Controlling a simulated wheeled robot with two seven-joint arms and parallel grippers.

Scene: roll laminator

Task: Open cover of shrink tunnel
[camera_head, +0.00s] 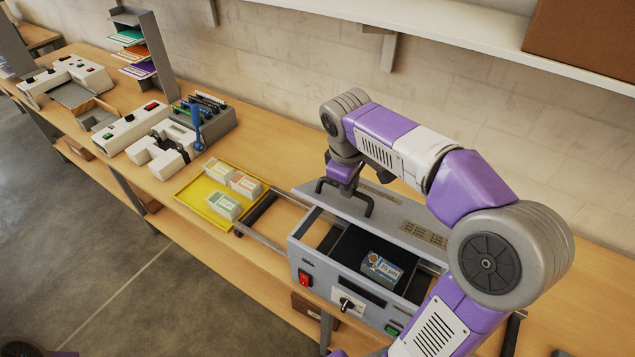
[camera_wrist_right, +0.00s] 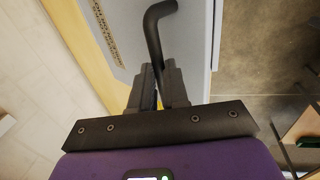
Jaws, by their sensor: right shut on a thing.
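The shrink tunnel (camera_head: 325,262) is a grey box on the bench, with a red switch, a black dial and a green button on its front. Its top is uncovered, and a blue carton (camera_head: 382,270) lies in the dark interior. The grey cover (camera_head: 393,209) is at the tunnel's back side, with vent slots and a black bar handle (camera_head: 369,206). My right gripper (camera_head: 343,184) is shut on this handle. In the right wrist view the fingers (camera_wrist_right: 158,92) close around the bent black handle (camera_wrist_right: 153,35). My left gripper is not seen.
A yellow tray (camera_head: 188,196) with several small cartons stands left of the tunnel, beside an open metal frame (camera_head: 262,238). Further left are a white device with a blue lever (camera_head: 198,130) and a paper rack (camera_head: 158,50). A wall shelf (camera_head: 455,28) hangs above.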

